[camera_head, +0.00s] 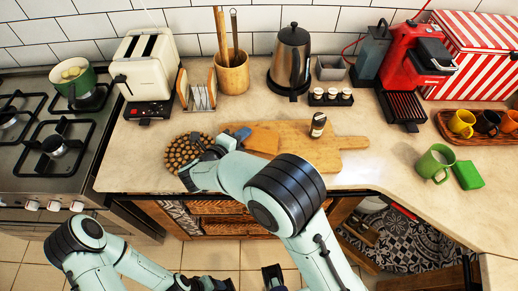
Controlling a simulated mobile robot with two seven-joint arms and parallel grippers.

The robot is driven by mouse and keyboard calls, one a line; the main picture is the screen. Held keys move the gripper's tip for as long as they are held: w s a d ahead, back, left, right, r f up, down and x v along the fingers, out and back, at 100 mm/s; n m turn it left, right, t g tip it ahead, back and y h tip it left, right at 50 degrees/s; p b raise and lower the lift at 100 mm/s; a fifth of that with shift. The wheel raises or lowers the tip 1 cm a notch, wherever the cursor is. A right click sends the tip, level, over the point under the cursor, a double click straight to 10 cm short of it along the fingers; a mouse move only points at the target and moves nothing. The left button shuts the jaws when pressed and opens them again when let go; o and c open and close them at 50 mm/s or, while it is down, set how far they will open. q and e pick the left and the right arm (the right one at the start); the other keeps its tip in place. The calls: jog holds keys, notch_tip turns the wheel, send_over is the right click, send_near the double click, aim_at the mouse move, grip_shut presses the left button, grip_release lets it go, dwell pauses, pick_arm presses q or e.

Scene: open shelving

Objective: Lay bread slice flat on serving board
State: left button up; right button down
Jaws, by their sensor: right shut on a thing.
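The bread slice (262,140), orange-brown, is at the left part of the wooden serving board (310,155). It looks nearly flat, but I cannot tell if it touches the board. My right gripper (242,133) is at the slice's left edge and shut on it; my wrist partly hides the fingers. My left arm is low at the bottom left, away from the counter. Only dark parts near its end show at the bottom edge, and its jaws cannot be made out.
A small jar (318,125) stands on the board. A round wooden trivet (183,153) lies left of it. A toast rack (200,97) with bread, utensil pot (232,75), kettle (291,58) and spice jars (331,97) stand behind. A green mug (434,162) is right.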

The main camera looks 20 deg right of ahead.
jog(key=c, duration=1.2)
grip_release()
jog(key=shift+c, duration=0.2)
pick_arm(q)
jog(key=shift+w+r+p, duration=0.25)
jog(key=shift+r+p, duration=0.35)
pick_arm(e)
jog(key=shift+v, duration=4)
pick_arm(q)
jog(key=r+p, duration=0.1)
jog(key=w+r+p, duration=0.2)
jog(key=r, duration=0.1)
jog(key=shift+w+r, duration=0.1)
pick_arm(e)
notch_tip(320, 180, up, 7)
jog(key=s+a, duration=0.1)
jog(key=a, duration=0.1)
jog(key=shift+s, duration=0.3)
jog(key=shift+s+a, duration=0.1)
jog(key=shift+a, duration=0.05)
